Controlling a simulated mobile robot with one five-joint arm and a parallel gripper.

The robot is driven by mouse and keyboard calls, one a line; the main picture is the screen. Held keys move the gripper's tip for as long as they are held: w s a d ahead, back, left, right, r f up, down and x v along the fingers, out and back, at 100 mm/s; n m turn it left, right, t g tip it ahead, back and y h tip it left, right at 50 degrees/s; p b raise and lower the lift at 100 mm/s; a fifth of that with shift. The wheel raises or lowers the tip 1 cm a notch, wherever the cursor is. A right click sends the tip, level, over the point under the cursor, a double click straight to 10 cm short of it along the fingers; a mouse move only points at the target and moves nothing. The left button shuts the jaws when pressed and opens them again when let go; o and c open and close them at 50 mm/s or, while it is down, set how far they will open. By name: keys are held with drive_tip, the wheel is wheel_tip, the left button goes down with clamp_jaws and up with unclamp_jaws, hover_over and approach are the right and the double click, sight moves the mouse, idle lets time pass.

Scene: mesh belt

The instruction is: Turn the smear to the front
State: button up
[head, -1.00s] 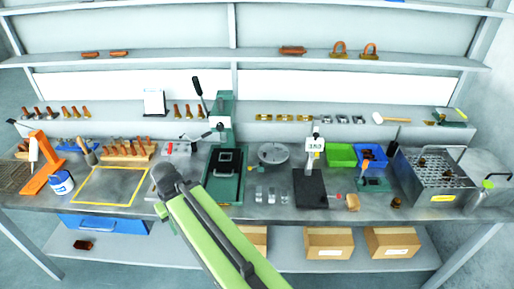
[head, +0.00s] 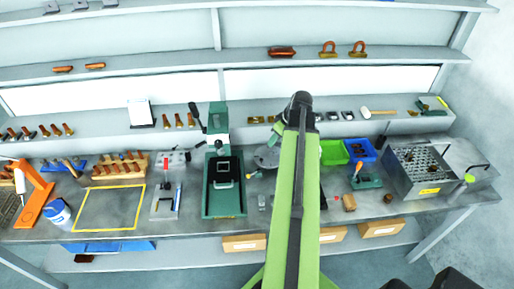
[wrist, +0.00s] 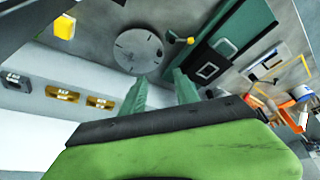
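A round grey disc (head: 266,157) lies on the bench right of the green press, partly covered by my arm in the head view. The wrist view shows its whole face (wrist: 138,50), with a few small dark marks near its edge. I cannot tell which mark, if any, is the smear. My gripper (wrist: 158,78) has two green fingers spread apart with nothing between them. In the wrist view the fingertips appear just below the disc; I see no contact. In the head view my gripper is mostly hidden behind my raised arm.
The green press (head: 222,175) stands close left of the disc. A yellow-tipped dark part (wrist: 183,39) shows by the disc's rim. Green bin (head: 333,152) and blue bin (head: 360,150) stand to the right. The yellow-outlined area (head: 110,208) is clear.

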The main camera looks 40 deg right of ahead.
sight(262, 161)
drive_tip(key=b+x, duration=1.6)
drive_tip(key=x, duration=0.1)
drive_tip(key=shift+w+f, duration=0.1)
drive_tip(key=shift+f, duration=0.1)
drive_tip(key=shift+r, duration=0.1)
clamp_jaws()
idle(0.7)
